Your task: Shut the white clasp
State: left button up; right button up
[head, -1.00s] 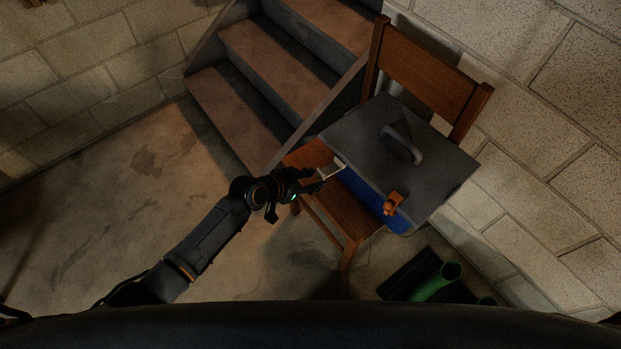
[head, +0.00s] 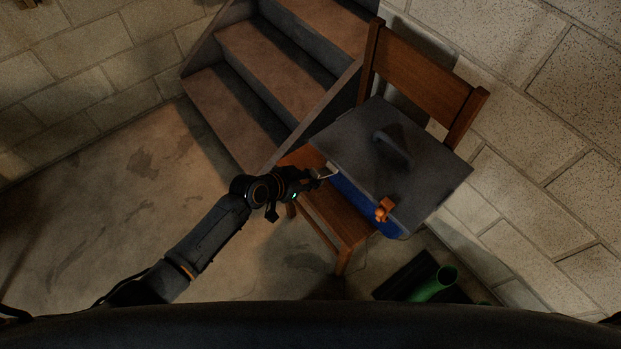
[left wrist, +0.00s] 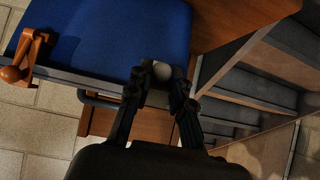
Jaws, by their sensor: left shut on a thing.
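A blue box (head: 350,191) with a grey lid (head: 420,165) and a dark grey handle sits on a wooden chair. The white clasp (head: 326,170) is at the left end of the box's near side. In the left wrist view the white clasp (left wrist: 162,71) shows as a pale end between the fingertips. My left gripper (head: 317,175) is shut on it; its fingers also show in the left wrist view (left wrist: 160,84). The clasp's exact angle is partly hidden by the fingers. An orange clasp (head: 384,209) is on the box's near side, further right. My right gripper is not in view.
The wooden chair (head: 425,68) stands against the block wall (head: 560,120). Stairs (head: 262,67) rise behind it to the left. A green tube (head: 432,285) lies in a dark tray near the chair. The floor at left is clear.

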pick_arm(q)
jog(key=shift+w+d+r, duration=0.1)
jog(key=shift+r, duration=0.05)
jog(key=shift+w+d+r+p, duration=0.2)
jog(key=shift+r+p, duration=0.1)
jog(key=shift+r, duration=0.15)
jog(key=shift+w+d+r+p, duration=0.1)
jog(key=shift+d+r+p, duration=0.1)
jog(key=shift+r+p, duration=0.15)
jog(key=shift+r, duration=0.1)
